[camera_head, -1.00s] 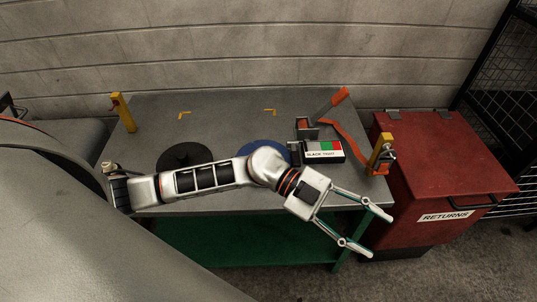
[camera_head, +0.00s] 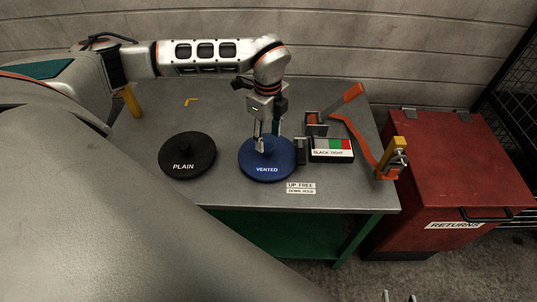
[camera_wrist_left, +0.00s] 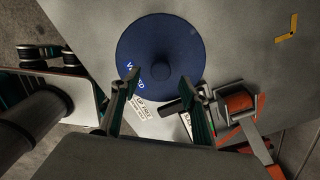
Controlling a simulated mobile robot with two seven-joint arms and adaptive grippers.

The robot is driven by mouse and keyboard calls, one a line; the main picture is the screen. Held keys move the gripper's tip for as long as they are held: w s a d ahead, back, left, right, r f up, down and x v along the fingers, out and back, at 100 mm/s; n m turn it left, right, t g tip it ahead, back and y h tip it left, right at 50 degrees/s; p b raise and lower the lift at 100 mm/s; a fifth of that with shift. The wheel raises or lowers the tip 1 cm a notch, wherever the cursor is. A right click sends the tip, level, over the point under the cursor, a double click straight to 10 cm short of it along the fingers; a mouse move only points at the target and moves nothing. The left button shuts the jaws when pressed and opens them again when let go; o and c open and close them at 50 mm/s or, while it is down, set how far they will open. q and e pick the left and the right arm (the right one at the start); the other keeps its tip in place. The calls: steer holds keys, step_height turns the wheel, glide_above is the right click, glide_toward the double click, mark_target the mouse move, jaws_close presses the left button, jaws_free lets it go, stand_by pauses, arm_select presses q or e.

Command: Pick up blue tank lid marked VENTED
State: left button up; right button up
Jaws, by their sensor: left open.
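The blue lid (camera_head: 267,170) marked VENTED lies flat on the grey table (camera_head: 225,195), and in the left wrist view the lid (camera_wrist_left: 160,40) shows a round central knob. My left gripper (camera_head: 266,142) points down over the blue lid, its fingers hiding part of the knob in the head view. In the left wrist view the gripper (camera_wrist_left: 159,78) is open and empty, fingertips apart over the lid's near part, with the knob between and beyond them. A black lid (camera_head: 187,150) marked PLAIN lies to the left. Two small tips, perhaps my right gripper (camera_head: 399,297), show at the bottom edge.
A small label (camera_head: 301,188) lies at the table's front. A red RETURNS bin (camera_head: 450,165) stands right of the table.

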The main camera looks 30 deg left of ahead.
mark_target(268, 147)
arm_select(q)
steer(key=shift+f, duration=2.75)
jaws_close()
